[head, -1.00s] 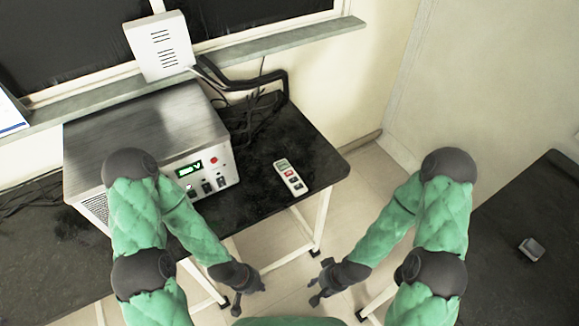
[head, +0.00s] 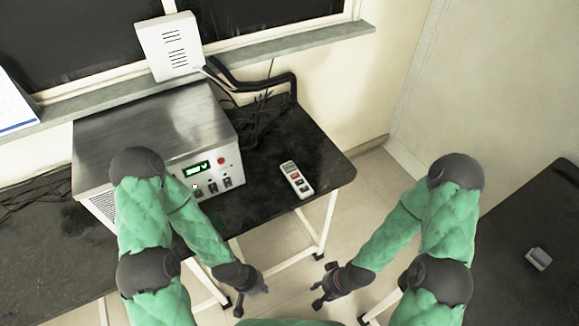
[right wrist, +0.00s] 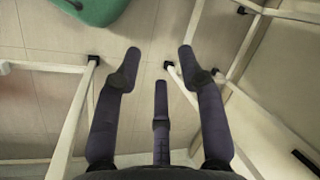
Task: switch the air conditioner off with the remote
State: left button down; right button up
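The remote (head: 297,180) is a small pale grey handset with a little screen and a red button. It lies face up near the right end of the black table. My left gripper (head: 250,293) hangs low in front of the table, apart from the remote; its fingers are too small and dark to read. My right gripper (head: 319,292) is low, right of the left one and nearer than the remote. The right wrist view shows its fingers (right wrist: 159,55) spread and empty above the floor. I see nothing I can surely call the air conditioner.
A metal instrument box (head: 150,140) with a green display stands on the black table (head: 318,152), left of the remote. A white vented box (head: 168,47) stands by the window sill, with black cables below. A small grey object (head: 538,259) lies on another dark table at right.

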grip_shut()
dwell(1.2)
